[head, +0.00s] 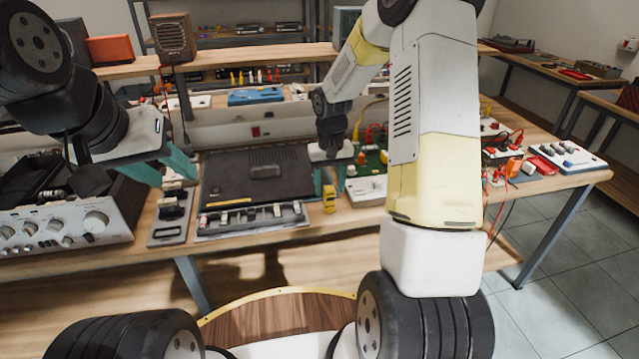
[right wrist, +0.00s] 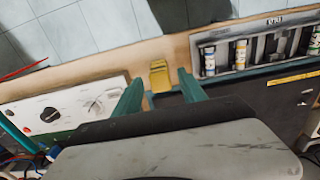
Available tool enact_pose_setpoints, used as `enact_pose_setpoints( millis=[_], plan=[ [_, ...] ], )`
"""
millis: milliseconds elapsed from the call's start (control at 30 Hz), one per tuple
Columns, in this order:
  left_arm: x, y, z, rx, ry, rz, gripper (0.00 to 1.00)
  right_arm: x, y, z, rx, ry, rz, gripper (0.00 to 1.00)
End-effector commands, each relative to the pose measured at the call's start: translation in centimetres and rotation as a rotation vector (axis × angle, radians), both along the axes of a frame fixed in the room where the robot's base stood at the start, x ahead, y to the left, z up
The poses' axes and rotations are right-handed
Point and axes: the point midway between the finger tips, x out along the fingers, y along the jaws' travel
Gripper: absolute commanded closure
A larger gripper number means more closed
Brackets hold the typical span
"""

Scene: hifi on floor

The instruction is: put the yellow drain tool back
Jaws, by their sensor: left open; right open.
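The yellow drain tool appears to be the small yellow block (head: 329,199) standing near the bench's front edge; it also shows in the right wrist view (right wrist: 159,76). My right gripper (head: 331,183) is open, its teal fingers pointing towards the yellow block from behind. In the right wrist view the block lies between and beyond the fingertips (right wrist: 160,88), and no contact is visible. My left gripper (head: 173,180) is open above a grey holder (head: 168,233) with dark parts in it, at the left.
A slotted tray (head: 252,231) with several small cylinders lies left of the yellow block, before a black case (head: 215,180) with a yellow strip. A silver hi-fi unit (head: 70,230) stands at the left. A white control box (right wrist: 75,108) sits close by on the other side.

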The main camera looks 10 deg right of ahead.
Motion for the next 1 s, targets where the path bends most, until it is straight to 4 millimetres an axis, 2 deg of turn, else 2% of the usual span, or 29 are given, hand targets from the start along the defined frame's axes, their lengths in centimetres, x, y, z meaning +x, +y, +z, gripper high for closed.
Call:
enact_pose_setpoints(
  millis=[33,133,467,567,667,800,1000],
  plan=[
    [0.0,0.0,0.0,0.0,0.0,0.0,0.57,0.1,0.0,1.3,-0.001,-0.005,0.001,0.51],
    [0.0,0.0,0.0,0.0,0.0,0.0,0.57,0.1,0.0,3.1,0.0,-0.005,0.0,0.51],
    [0.0,0.0,0.0,0.0,0.0,0.0,0.57,-0.5,0.1,7.2,0.001,-0.018,0.003,0.51],
    [0.0,0.0,0.0,0.0,0.0,0.0,0.57,-1.9,0.1,10.2,0.004,-0.063,0.004,0.51],
    [0.0,0.0,0.0,0.0,0.0,0.0,0.57,-4.4,0.3,14.3,0.014,-0.131,0.006,0.51],
    [0.0,0.0,0.0,0.0,0.0,0.0,0.57,-9.1,0.6,19.3,0.04,-0.232,0.008,0.51],
    [0.0,0.0,0.0,0.0,0.0,0.0,0.57,-16.4,1.2,23.7,0.097,-0.379,0.011,0.51]
  ],
)
